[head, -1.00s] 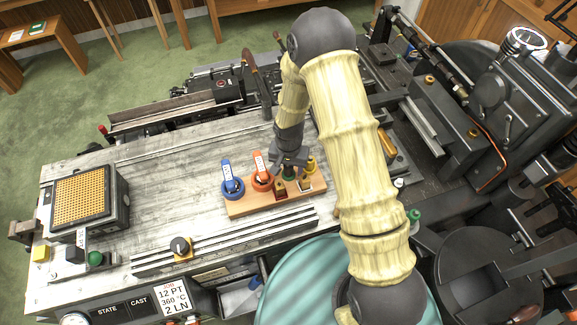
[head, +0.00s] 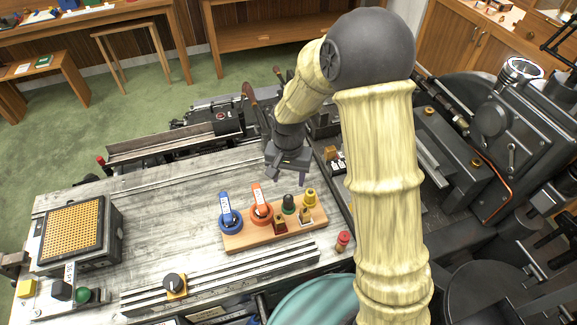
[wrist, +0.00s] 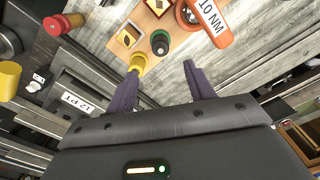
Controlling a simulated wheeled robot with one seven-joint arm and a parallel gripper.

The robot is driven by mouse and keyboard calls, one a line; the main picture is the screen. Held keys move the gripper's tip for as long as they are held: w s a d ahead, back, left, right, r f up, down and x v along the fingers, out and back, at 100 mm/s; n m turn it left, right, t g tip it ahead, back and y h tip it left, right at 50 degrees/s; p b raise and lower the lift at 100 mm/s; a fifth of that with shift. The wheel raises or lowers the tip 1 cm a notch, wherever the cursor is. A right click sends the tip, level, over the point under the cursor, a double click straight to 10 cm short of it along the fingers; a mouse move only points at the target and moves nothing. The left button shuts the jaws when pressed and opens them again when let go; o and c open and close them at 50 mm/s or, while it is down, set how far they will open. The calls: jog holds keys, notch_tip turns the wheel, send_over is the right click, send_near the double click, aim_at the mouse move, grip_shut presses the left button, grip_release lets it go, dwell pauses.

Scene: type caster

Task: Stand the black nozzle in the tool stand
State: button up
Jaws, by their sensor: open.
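The tool stand (head: 245,240) is a wooden block on the bench. The black nozzle (head: 288,203), dark on top with a green ring, stands upright in its back row, between an orange-handled tool (head: 260,212) and a yellow nozzle (head: 310,197). In the wrist view the black nozzle (wrist: 160,42) shows just beyond my fingertips, apart from them. My gripper (head: 286,177) is open and empty, raised above and behind the stand. In the wrist view its two purple fingers (wrist: 160,67) are spread with nothing between them.
A blue-handled tool (head: 230,216) stands at the stand's left, and brass pieces (head: 281,226) stand along its front. A red-topped bottle (head: 343,240) is right of the stand. Slotted rails (head: 220,277) run in front.

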notch_tip(320, 180, up, 5)
jog(key=shift+f+b, duration=0.1)
jog(key=shift+b, duration=0.2)
jog(key=shift+d, duration=0.1)
jog(key=s+d+r+n+t, duration=0.2)
jog(key=s+d+r, duration=0.1)
jog(key=s+d, duration=0.9)
jog(key=shift+s+d+r+n+t, duration=0.2)
jog(key=shift+d+n+t, duration=0.15)
jog(key=shift+d, duration=0.3)
dwell(1.4)
